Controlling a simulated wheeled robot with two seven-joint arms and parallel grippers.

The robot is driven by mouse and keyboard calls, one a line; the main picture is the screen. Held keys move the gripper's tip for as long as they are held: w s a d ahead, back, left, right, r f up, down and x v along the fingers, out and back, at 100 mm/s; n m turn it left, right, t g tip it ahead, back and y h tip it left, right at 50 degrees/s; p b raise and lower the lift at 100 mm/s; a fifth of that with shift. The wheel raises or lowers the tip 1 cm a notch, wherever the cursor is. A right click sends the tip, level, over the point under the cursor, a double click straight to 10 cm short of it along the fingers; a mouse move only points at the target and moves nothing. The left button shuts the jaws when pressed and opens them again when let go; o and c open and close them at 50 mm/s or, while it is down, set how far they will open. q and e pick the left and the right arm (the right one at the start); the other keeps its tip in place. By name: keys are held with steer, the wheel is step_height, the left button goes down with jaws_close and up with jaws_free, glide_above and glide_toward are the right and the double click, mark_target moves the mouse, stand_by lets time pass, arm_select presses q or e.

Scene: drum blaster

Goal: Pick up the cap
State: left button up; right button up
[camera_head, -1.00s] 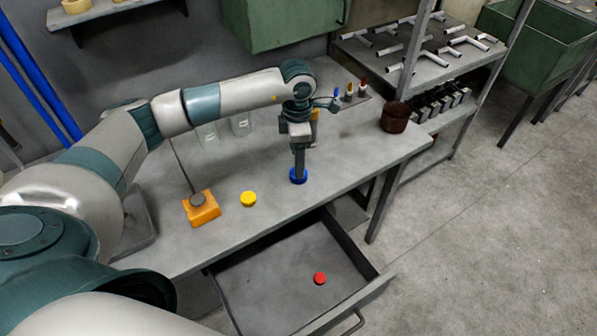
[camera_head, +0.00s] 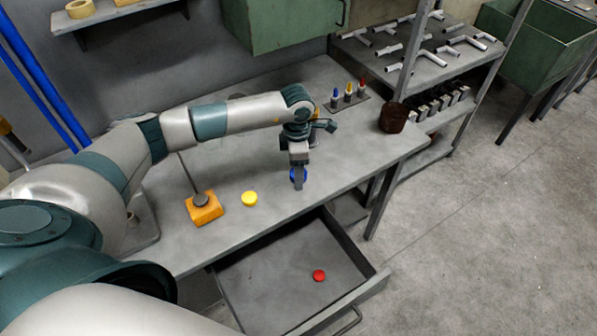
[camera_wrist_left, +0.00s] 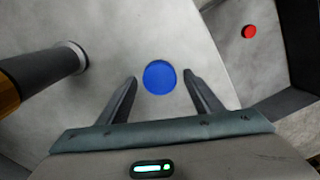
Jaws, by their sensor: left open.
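A blue cap (camera_wrist_left: 160,77) lies on the grey table, between and just ahead of my open left fingertips in the left wrist view. My left gripper (camera_wrist_left: 160,78) is open with nothing in it. In the head view the left gripper (camera_head: 298,184) points down over the blue cap (camera_head: 294,174), which is mostly hidden behind the fingers. A yellow cap (camera_head: 249,199) lies on the table to the left. A red cap (camera_head: 319,275) lies in the open drawer; it also shows in the left wrist view (camera_wrist_left: 249,31). My right gripper is not in view.
The drawer (camera_head: 265,300) is pulled out below the table's front edge. An orange block (camera_head: 204,209) with a dark round top stands left of the yellow cap. A dark brown pot (camera_head: 394,117) and several small coloured-tip items (camera_head: 348,92) stand at the back right.

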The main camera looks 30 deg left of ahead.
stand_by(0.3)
arm_select(q)
steer(key=c, duration=1.1)
steer(key=shift+o, duration=0.2)
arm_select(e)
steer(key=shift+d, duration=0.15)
arm_select(q)
steer(key=shift+r, duration=0.1)
